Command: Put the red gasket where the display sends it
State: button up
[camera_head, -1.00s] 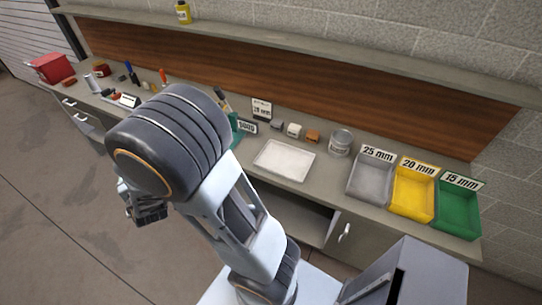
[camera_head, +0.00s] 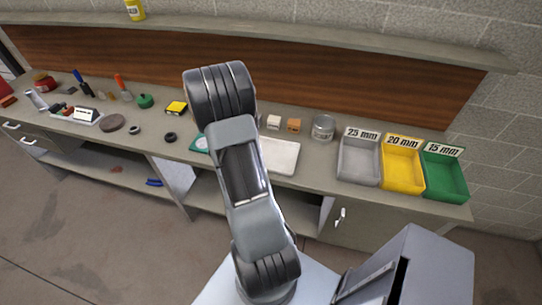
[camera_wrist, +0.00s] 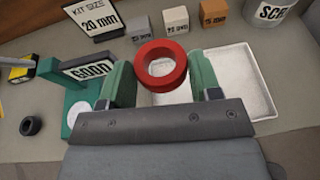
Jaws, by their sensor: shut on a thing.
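My gripper (camera_wrist: 162,82) is shut on the red gasket (camera_wrist: 148,79), a thick ring held between its two green fingers in the wrist view. A dark-framed display (camera_wrist: 97,19) behind it reads "KIT SIZE 20 mm". A green stand (camera_wrist: 90,68) at the left shows "GOOD". In the head view, my arm hides the gripper and gasket. Three labelled bins stand at the right of the bench: grey 25 mm (camera_head: 359,172), yellow 20 mm (camera_head: 402,176) and green 15 mm (camera_head: 444,183).
A white tray (camera_head: 285,167) lies on the bench left of the bins, and beyond the gasket in the wrist view. Several small labelled blocks (camera_wrist: 177,20) and a can marked "SCR..." (camera_wrist: 269,11) stand behind it. Loose parts and tools crowd the bench's left.

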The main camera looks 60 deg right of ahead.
jog(key=s+d+f+m+g, duration=0.2)
jog(key=s+d+m+g, duration=0.1)
jog(key=s+d, duration=0.3)
jog(key=shift+s+a+f+b, duration=0.1)
jog(key=shift+f+b, duration=0.55)
jog(key=shift+f, duration=0.35)
jog(key=shift+s+a+f+b, duration=0.15)
jog(key=shift+f+b, duration=0.45)
jog(key=shift+f, duration=0.45)
jog(key=shift+s+a+f+b, duration=0.1)
jog(key=shift+f+b, duration=0.55)
jog(key=shift+f, duration=0.35)
jog(key=o, duration=1.1)
jog(key=shift+c, duration=0.2)
jog(key=b+v, duration=0.1)
jog(key=v, duration=1.2)
jog(key=shift+a+b, duration=0.4)
jog(key=shift+a, duration=0.05)
